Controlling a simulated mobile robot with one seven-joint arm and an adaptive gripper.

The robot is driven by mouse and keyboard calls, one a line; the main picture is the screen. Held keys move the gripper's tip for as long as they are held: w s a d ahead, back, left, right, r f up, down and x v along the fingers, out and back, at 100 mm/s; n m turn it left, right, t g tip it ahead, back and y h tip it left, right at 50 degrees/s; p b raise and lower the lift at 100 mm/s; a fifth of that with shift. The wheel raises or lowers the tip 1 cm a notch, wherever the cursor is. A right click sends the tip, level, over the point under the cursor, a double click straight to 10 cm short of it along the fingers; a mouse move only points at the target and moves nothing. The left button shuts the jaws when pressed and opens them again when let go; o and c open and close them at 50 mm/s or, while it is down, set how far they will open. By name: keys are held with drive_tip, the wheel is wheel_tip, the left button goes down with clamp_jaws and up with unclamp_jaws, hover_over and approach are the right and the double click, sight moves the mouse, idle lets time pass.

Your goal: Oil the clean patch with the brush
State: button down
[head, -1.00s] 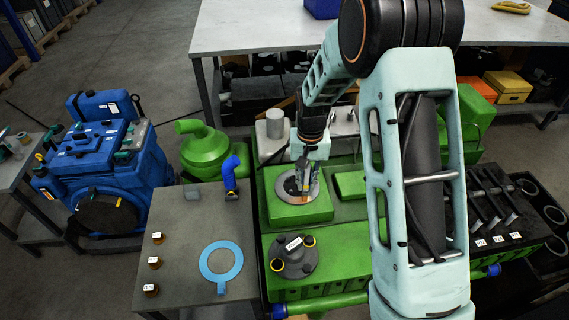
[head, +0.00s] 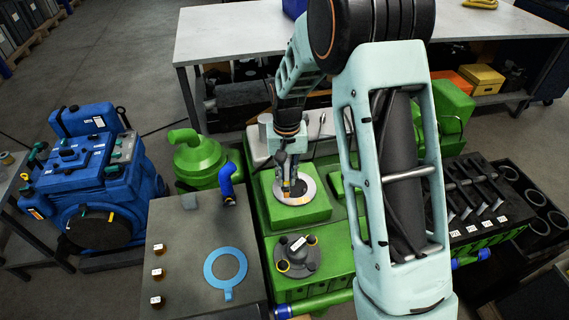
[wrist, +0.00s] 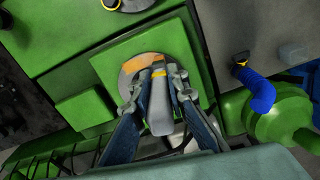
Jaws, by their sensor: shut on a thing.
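My gripper (head: 290,187) points down over a round metal plate (head: 309,190) on a green block. It is shut on a brush, whose grey handle (wrist: 159,115) and yellow band (wrist: 158,72) show between the fingers in the wrist view. The brush end is over the plate; the bristles are hard to make out, and I cannot tell whether they touch. The plate also shows in the wrist view (wrist: 127,82), with an orange-brown patch (wrist: 140,63) beside the brush end. The fingers hide part of the plate.
A grey table (head: 185,235) at left holds three small brown bottles, a blue ring (head: 211,270) and a blue elbow pipe (head: 227,180). A dark flanged part (head: 297,262) stands on the green engine in front of the plate. A green rounded housing (head: 198,160) is at left.

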sight(287, 161)
drive_tip(key=shift+r+p, duration=1)
drive_tip(key=shift+r, duration=1.05)
